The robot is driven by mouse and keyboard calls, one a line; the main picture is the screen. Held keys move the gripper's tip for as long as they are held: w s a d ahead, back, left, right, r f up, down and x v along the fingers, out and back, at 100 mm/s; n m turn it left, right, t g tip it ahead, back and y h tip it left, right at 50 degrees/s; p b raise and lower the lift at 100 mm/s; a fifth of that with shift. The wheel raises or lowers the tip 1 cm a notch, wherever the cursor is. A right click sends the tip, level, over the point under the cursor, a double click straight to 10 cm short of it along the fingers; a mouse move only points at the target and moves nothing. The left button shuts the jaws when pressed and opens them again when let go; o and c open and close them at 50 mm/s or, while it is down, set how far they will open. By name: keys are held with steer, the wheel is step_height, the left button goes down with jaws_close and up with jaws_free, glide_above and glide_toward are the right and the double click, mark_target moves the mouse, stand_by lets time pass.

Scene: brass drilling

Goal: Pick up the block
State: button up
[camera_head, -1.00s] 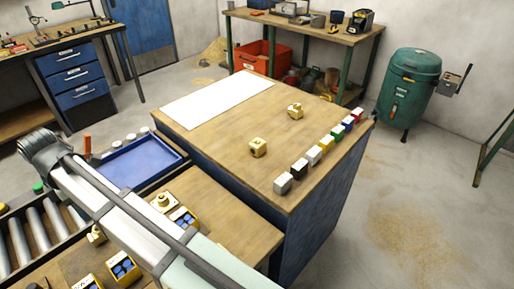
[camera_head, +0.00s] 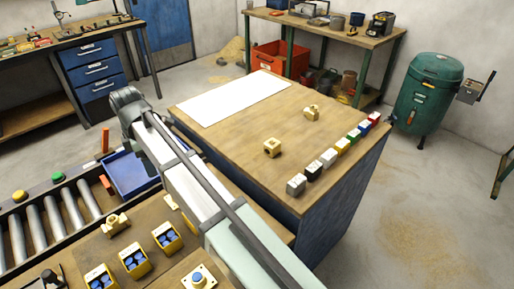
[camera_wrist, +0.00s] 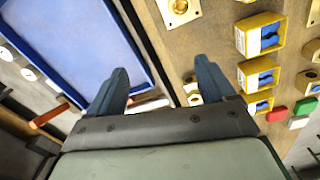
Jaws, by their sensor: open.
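A row of small coloured blocks (camera_head: 328,157) lies along the right edge of the wooden bench top in the head view: grey, black, white, yellow, green, blue and red. Two brass-coloured blocks with holes, one nearer (camera_head: 272,147) and one farther (camera_head: 311,112), stand apart on the same top. Which block is meant cannot be told. My gripper (camera_wrist: 160,68) is open in the wrist view, with nothing between its fingers. It is above the lower worktop, between the blue tray (camera_wrist: 75,40) and several yellow boxes (camera_wrist: 258,36). The head view does not show its fingers clearly.
A white sheet (camera_head: 235,98) covers the far left of the bench top (camera_head: 230,140). The blue tray (camera_head: 130,175) and a roller conveyor (camera_head: 45,230) lie left of my arm. Yellow boxes with blue contents (camera_head: 133,260) stand in front. The bench top's middle is mostly clear.

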steer(key=w+d+r+m, duration=0.2)
steer(key=w+d, duration=0.5)
steer(key=d, duration=0.2)
steer(key=w+d+r+m, duration=0.1)
steer(key=w+d+m, duration=0.1)
steer(key=w+d, duration=0.6)
step_height(320, 180, up, 4)
steer(key=m, duration=1.1)
glide_above(273, 143)
steer(key=f, duration=0.8)
steer(key=shift+w+a+f, duration=0.1)
steer(key=shift+w+f, duration=0.05)
steer(key=shift+w, duration=0.1)
steer(key=shift+s+f, duration=0.15)
steer(key=shift+f, duration=2.45)
